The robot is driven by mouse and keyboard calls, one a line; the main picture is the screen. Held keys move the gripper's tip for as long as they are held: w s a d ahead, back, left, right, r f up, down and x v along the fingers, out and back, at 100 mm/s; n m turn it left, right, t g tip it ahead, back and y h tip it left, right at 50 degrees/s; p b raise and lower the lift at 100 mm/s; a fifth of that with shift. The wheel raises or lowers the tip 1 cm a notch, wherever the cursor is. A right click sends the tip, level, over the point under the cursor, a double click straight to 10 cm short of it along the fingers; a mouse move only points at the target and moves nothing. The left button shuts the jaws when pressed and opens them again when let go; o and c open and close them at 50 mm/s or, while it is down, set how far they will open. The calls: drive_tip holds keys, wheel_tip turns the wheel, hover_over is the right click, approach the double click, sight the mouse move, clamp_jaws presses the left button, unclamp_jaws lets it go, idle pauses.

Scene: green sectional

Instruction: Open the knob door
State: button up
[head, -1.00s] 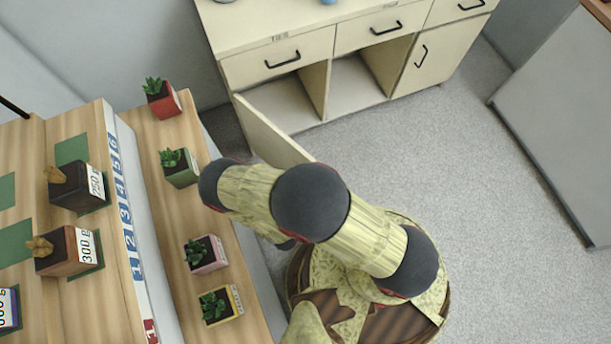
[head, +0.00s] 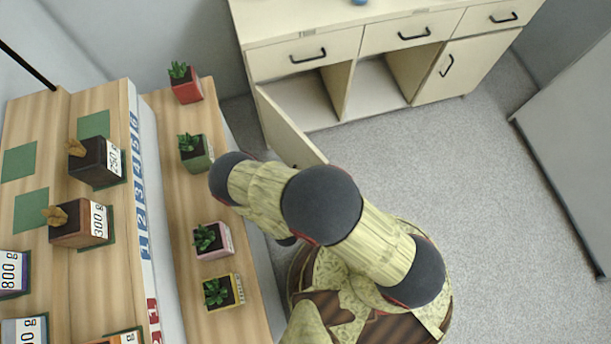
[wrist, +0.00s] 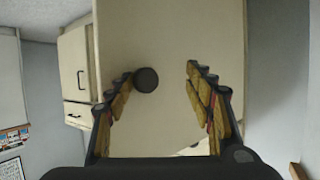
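A cream cabinet door (head: 286,128) stands swung out from the left end of the cream cabinet in the head view, with the compartment behind it exposed. In the wrist view a cream door panel (wrist: 180,45) fills the middle, with a dark round knob (wrist: 146,80) on it. My gripper (wrist: 160,75) is open in front of this panel. The knob shows between the fingers, close to the left fingertip; I cannot tell if they touch. In the head view my arm hides the gripper.
The cream cabinet (head: 305,62) has drawers and a right door (head: 440,75) with black handles. A wooden shelf (head: 165,120) with several potted plants runs along the left, close to my arm. A grey panel (head: 570,140) stands at the right. Grey carpet (head: 450,170) between is clear.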

drive_tip(key=shift+w+a, duration=0.1)
idle(0.4)
drive_tip(key=shift+r, duration=0.15)
wheel_tip(320, 180, up, 10)
idle(0.5)
drive_tip(key=shift+c, duration=0.6)
